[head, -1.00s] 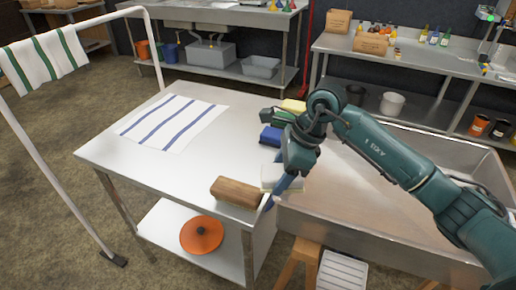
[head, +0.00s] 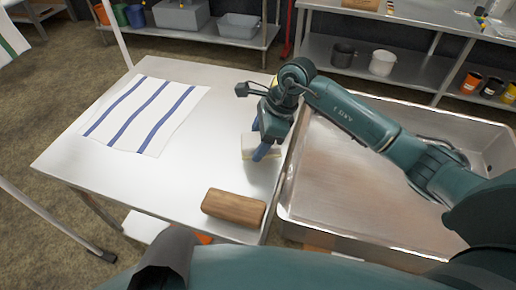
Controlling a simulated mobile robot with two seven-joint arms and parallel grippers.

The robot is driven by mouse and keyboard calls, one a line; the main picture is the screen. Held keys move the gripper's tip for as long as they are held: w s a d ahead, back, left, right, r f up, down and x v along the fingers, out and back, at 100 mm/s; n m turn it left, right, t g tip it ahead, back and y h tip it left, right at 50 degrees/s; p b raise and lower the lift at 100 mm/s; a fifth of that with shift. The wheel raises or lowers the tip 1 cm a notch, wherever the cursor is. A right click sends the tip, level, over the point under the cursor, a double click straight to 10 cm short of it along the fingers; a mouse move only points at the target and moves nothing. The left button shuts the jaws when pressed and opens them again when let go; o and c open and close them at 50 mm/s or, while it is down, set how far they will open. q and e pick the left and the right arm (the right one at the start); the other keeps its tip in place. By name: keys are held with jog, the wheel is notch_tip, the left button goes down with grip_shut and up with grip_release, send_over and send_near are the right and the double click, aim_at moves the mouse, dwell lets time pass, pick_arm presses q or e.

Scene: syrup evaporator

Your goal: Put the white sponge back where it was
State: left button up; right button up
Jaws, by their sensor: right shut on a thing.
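My right gripper (head: 262,152) is shut on the white sponge (head: 248,146), over the right edge strip of the steel table (head: 190,165). The sponge shows as a pale block with a yellowish side, partly covered by the fingers. I cannot tell whether it touches the tabletop or is just above it. A brown wooden block (head: 233,207) lies on the table nearer to me, apart from the sponge. My left gripper is not in view.
A striped towel (head: 145,116) lies flat on the table's left part. A steel evaporator pan (head: 375,190) stands right beside the table under my right arm. The middle of the tabletop is clear. My gripper hides part of the table's back right.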

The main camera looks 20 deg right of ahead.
notch_tip(320, 180, down, 4)
jog(key=shift+r, duration=0.1)
jog(key=shift+w, duration=0.1)
jog(key=shift+f, duration=0.3)
jog(key=o, duration=0.9)
jog(key=shift+o, duration=0.2)
jog(key=shift+d+r, duration=0.1)
jog(key=shift+r, duration=0.35)
jog(key=v, duration=1.1)
jog(key=shift+d+r, duration=0.1)
jog(key=shift+r, duration=0.1)
